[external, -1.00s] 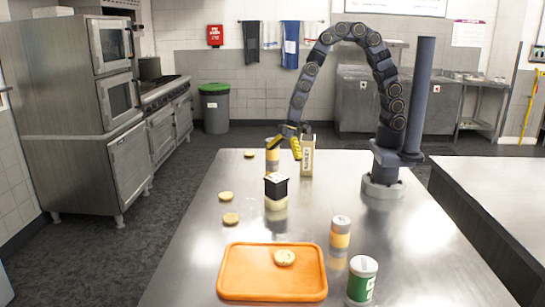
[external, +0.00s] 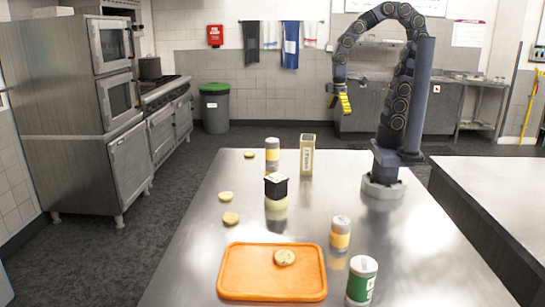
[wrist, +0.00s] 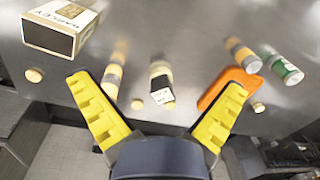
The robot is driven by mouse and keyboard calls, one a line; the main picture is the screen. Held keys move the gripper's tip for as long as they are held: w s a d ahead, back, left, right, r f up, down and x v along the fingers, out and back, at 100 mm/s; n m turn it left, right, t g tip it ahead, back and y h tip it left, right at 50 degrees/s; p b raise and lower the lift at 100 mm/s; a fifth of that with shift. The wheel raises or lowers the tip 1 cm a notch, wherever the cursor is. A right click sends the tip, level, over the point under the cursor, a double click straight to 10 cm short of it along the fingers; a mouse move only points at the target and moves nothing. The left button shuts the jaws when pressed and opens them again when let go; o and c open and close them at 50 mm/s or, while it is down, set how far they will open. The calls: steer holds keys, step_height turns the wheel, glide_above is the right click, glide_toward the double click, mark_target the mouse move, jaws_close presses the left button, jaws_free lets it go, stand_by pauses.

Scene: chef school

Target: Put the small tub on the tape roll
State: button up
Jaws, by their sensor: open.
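A small black tub (external: 276,185) with a pale label on top sits upright on a cream round piece (external: 276,203) that looks like the tape roll, near the middle of the table. In the wrist view the black tub (wrist: 161,84) and the cream piece (wrist: 158,68) show stacked between my fingers, well beyond them. My gripper (external: 343,104) is open and empty, its yellow fingers high above and behind the table objects. In the wrist view my gripper's fingers (wrist: 156,88) are spread wide. The tub's underside is hidden.
A tall carton (external: 307,157) and a banded can (external: 272,155) stand behind the stack. Another banded can (external: 340,233), a green-and-white can (external: 362,280) and an orange tray (external: 235,275) are in front. Several flat round pieces (external: 231,219) lie around.

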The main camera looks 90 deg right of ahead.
steer(key=s+d+r+m+g, duration=0.1)
steer(key=s+d+r+m, duration=0.1)
steer(key=s, duration=0.6)
steer(key=shift+m, duration=0.5)
